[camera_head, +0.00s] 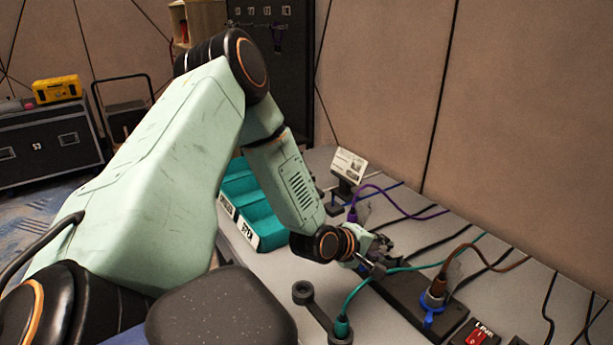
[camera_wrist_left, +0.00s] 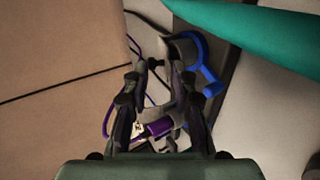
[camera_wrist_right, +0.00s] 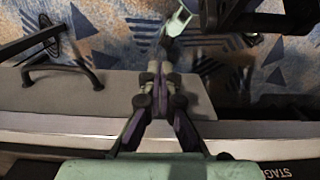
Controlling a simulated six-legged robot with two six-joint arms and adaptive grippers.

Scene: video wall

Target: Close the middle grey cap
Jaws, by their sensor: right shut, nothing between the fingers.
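My left gripper (camera_head: 376,256) reaches down over the dark connector strip (camera_head: 407,297) on the table. In the left wrist view its fingers (camera_wrist_left: 160,82) stand apart. A grey piece shows between and beyond them, beside a blue ring-shaped cap (camera_wrist_left: 205,62); I cannot tell whether this is the middle grey cap or whether a finger touches it. A purple plug (camera_wrist_left: 158,129) lies behind the fingers. My right gripper (camera_wrist_right: 155,84) is shut and empty.
A brown cable's plug (camera_head: 438,286) with a blue cap (camera_head: 433,314) stands right of my left gripper. Teal bins (camera_head: 240,194), a small sign (camera_head: 350,165) and a red switch (camera_head: 477,334) stand around. Several cables cross the table. A case edge (camera_wrist_right: 70,123) lies below my right gripper.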

